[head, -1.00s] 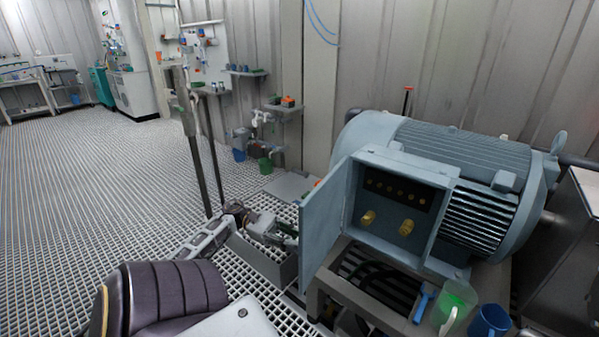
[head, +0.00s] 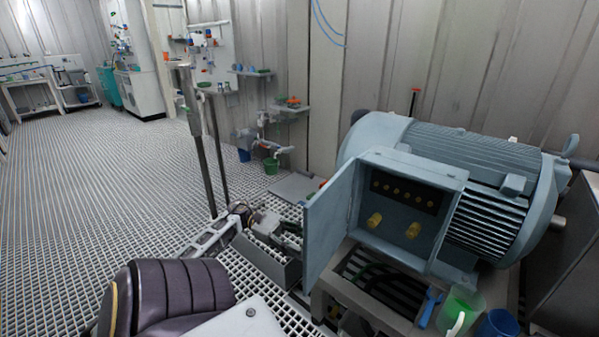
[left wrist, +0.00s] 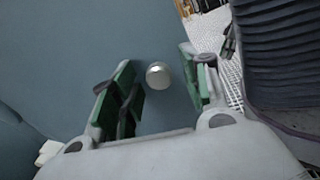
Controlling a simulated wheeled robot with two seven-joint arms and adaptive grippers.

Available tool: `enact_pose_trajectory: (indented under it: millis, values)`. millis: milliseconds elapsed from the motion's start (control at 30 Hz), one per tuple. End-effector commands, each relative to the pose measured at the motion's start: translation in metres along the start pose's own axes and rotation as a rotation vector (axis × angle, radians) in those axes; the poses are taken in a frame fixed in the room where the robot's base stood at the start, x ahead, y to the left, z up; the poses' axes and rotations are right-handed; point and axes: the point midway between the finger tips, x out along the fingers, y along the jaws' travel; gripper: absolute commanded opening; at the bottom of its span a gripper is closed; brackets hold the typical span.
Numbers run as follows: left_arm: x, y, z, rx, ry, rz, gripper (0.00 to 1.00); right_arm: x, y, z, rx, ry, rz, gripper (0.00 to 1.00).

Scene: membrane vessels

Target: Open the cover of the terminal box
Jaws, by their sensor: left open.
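The grey-blue terminal box (head: 440,220) on the motor's side shows its inside, with a row of small brass terminals and two larger brass fittings. Its cover (head: 328,228) stands swung out to the left, hinged at the box's left edge. My left gripper (head: 291,238) is low at the cover's outer side, its fingertips partly hidden by the cover. In the left wrist view, my left gripper (left wrist: 160,80) is open, with green-padded fingers on either side of a round silver knob (left wrist: 158,75) on a blue-grey panel. Contact with the knob cannot be told. My right gripper is not in view.
The motor (head: 470,150) rests on a grey stand (head: 370,302) at right. A green cup (head: 460,308), a blue cup (head: 497,324) and a blue-handled tool (head: 430,306) are at its front. Open grating floor (head: 90,200) lies to the left.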

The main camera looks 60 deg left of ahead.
Motion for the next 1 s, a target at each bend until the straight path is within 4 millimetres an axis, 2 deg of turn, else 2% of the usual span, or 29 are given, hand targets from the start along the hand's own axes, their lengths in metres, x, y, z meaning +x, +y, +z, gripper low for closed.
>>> enact_pose_trajectory:
  millis: [167,367,1000]
  values:
    - [-0.003,0.000,0.001,0.001,0.000,0.000,0.46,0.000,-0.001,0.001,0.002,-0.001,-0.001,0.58]
    - [-0.018,0.001,0.000,0.000,0.000,0.002,0.46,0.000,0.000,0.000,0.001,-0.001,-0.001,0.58]
    - [-0.100,0.001,0.000,0.000,0.000,0.001,0.46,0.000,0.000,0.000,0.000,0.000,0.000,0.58]
